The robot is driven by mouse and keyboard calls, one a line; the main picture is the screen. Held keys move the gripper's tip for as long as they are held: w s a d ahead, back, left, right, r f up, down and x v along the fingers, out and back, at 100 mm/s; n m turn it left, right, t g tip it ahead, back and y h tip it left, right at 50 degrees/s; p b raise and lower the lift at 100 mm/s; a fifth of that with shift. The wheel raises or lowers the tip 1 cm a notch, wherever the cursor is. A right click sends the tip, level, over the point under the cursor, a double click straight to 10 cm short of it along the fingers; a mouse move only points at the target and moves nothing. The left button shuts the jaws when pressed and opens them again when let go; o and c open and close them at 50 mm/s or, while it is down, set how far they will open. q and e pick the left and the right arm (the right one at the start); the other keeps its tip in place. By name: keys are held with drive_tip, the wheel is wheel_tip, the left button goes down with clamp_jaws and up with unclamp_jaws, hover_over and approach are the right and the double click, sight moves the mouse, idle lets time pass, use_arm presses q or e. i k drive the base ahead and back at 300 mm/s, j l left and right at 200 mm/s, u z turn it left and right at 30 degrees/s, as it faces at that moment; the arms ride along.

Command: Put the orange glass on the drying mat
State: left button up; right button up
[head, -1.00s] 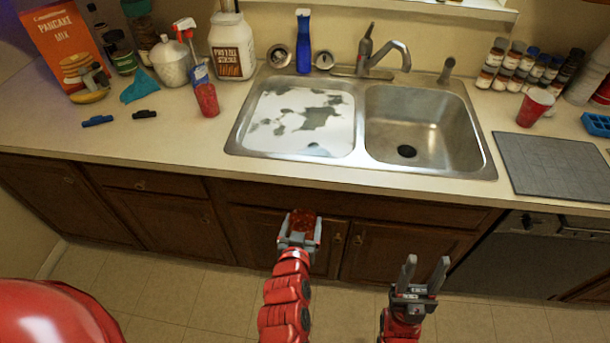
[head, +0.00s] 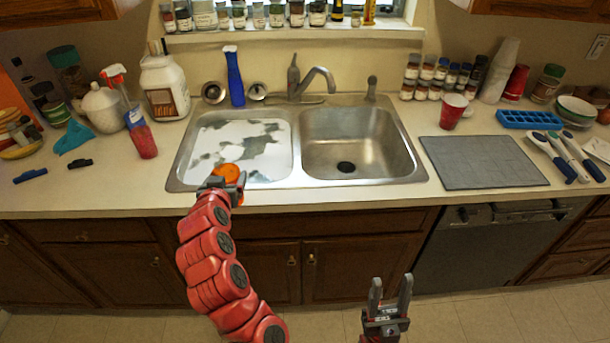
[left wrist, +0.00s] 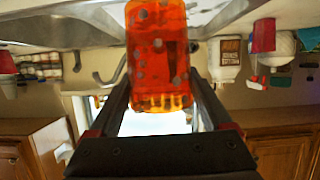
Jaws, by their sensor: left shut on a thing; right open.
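The orange glass (head: 226,171) is a translucent tumbler with darker spots. My left gripper (head: 223,184) is shut on it, above the front edge of the left sink basin in the head view. In the left wrist view, which is upside down, the glass (left wrist: 158,55) sits between the two fingers. In the head view the fingers hide part of it. The drying mat (head: 484,161) is a flat grey rectangle on the counter right of the sink, with a bare top. My right gripper (head: 388,297) is open and empty, low in front of the cabinets.
The double sink (head: 360,145) and its faucet (head: 316,80) lie between the left gripper and the mat. A red cup (head: 451,112) stands behind the mat. A blue tray (head: 528,119) and utensils (head: 565,155) lie to its right. Spice jars (head: 440,78) stand behind.

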sight(482, 159)
drive_tip(key=i+l+z, duration=0.2)
drive_tip(key=i+l, duration=0.15)
drive_tip(key=l, duration=0.35)
drive_tip(key=i+l+z, duration=0.2)
drive_tip(key=i+l, duration=0.25)
drive_tip(key=l, duration=0.25)
drive_tip(key=i+l+z, duration=0.2)
drive_tip(key=i+l, duration=0.25)
drive_tip(key=l, duration=0.15)
